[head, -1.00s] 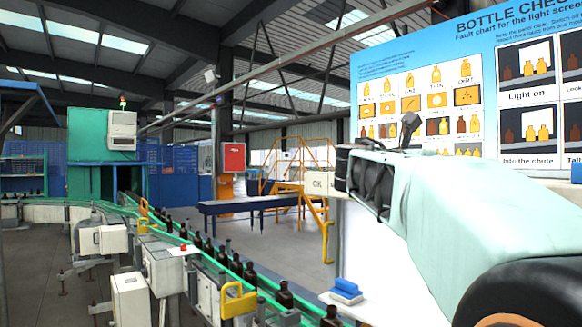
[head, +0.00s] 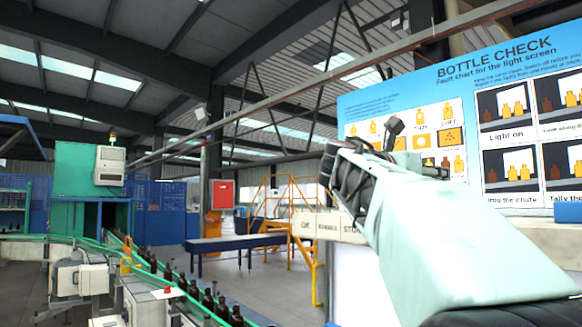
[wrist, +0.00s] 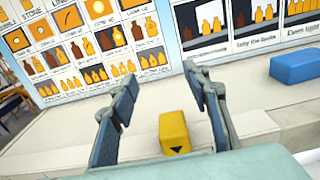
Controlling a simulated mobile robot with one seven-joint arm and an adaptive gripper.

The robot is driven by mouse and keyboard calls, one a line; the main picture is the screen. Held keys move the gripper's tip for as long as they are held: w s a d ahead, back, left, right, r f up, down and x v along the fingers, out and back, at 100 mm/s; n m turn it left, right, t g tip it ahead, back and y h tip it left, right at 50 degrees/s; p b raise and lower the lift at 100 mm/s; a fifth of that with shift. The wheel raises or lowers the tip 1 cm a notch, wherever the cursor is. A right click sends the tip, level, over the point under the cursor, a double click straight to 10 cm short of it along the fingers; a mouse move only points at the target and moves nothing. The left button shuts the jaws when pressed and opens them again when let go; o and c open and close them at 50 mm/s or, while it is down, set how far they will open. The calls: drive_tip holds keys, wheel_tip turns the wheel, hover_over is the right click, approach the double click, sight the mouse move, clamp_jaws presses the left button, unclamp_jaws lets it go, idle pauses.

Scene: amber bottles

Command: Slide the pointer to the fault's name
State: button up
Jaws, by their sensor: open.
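The pointer, a yellow block (wrist: 174,132) with a black triangle on its face, sits on a pale ledge (wrist: 262,120) in the wrist view. My gripper (wrist: 160,78) is open, its dark fingers showing on either side of the pointer, with gaps between. I cannot tell how far above or in front of the block they are. In the head view a pale strip with printed names (head: 325,226), reading OK, BUBBLE and the start of STONE, runs behind my arm, which hides the rest of it. The pointer is hidden in the head view.
A blue fault chart (head: 420,75) stands upright behind the ledge. A blue block (wrist: 296,67) lies on the ledge to the right. A conveyor of amber bottles (head: 190,285) runs at the left, with a blue table (head: 240,243) and yellow stairs behind.

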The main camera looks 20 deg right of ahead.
drive_tip(key=shift+r, duration=1.6)
